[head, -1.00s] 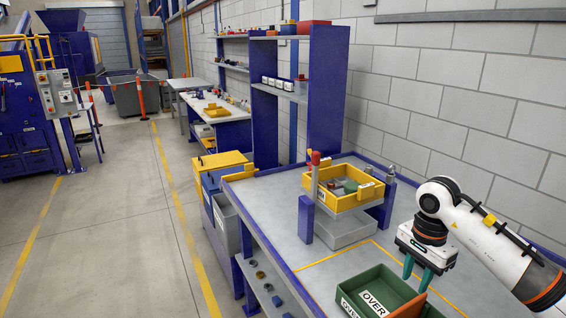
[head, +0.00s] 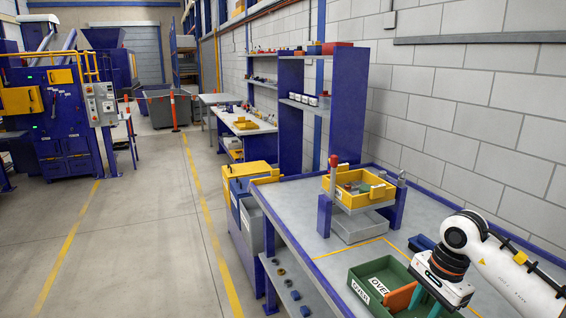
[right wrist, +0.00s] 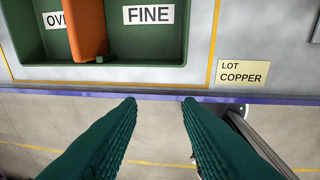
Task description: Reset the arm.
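My right arm (head: 510,268) comes in from the right in the head view, over the workbench. Its gripper (head: 436,300) points down beside the green bin (head: 360,272). In the right wrist view the gripper's two green fingers (right wrist: 158,100) are apart, with nothing between them. Their tips appear in front of the bench's blue edge and the floor, clear of the bin. The green bin also shows in the right wrist view (right wrist: 145,75), with OVER and FINE labels and an orange divider (right wrist: 87,28). My left gripper is not in view.
A yellow tray (head: 340,198) sits on a stand at the bench's far end, beside a red-topped post (head: 333,161). A small blue object (head: 422,243) lies behind my right arm. A LOT COPPER label (right wrist: 242,73) is right of the bin. The aisle at left is clear.

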